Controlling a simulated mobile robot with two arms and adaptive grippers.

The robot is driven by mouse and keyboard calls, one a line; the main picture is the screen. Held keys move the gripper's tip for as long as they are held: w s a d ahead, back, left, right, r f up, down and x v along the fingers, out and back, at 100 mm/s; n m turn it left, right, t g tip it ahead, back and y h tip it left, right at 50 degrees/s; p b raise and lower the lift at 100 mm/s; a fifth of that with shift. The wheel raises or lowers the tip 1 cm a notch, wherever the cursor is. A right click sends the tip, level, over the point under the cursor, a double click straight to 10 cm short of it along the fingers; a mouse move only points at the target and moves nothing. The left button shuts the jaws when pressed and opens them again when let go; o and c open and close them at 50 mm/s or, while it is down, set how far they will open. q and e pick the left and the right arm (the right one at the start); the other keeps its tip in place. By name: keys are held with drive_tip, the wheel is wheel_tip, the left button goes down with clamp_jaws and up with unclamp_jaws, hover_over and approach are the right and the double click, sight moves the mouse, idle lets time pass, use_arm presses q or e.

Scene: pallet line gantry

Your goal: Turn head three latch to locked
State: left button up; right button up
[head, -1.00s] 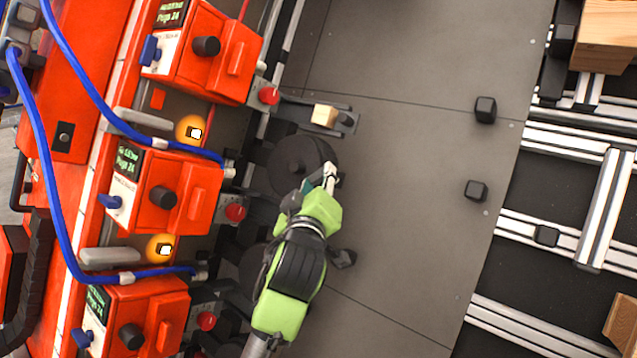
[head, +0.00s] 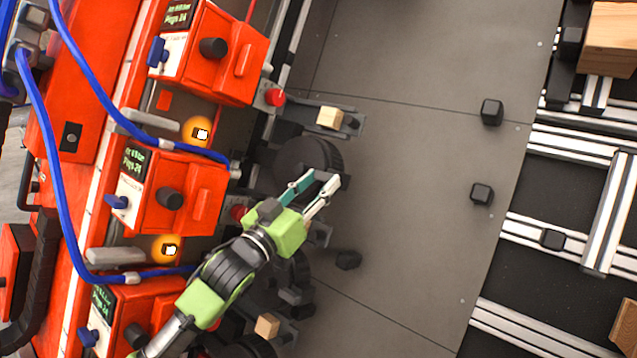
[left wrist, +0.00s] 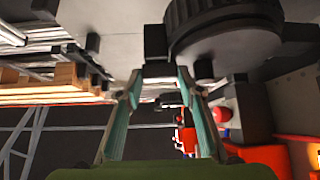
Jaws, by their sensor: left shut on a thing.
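My left gripper (head: 325,178), green with pale fingers, is at the right edge of a round black wheel (head: 302,163). Its fingers are shut on a small dark block (head: 328,177) beside the wheel, perhaps the latch handle. In the left wrist view, the block (left wrist: 157,69) sits between the fingertips, with the ribbed wheel (left wrist: 225,25) just above. Several orange head units (head: 172,190) with screens and black knobs stand in a row at left. I cannot tell which is head three, or read a latch position. My right gripper is out of view.
Blue cables (head: 62,200) run over the orange units. A wooden block (head: 331,118) sits on a bracket above the wheel. Grey floor plate (head: 410,220) right of the gripper is mostly clear, with a few black blocks (head: 481,194). Metal rails (head: 610,210) lie farther right.

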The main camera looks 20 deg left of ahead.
use_arm(q)
drive_tip(key=shift+a+r+m+h, duration=0.15)
drive_tip(key=shift+m+h, duration=0.45)
drive_tip(key=o, duration=0.8)
drive_tip(key=shift+o, duration=1.4)
drive_tip(key=shift+w, duration=0.2)
drive_tip(key=shift+d+f, duration=0.2)
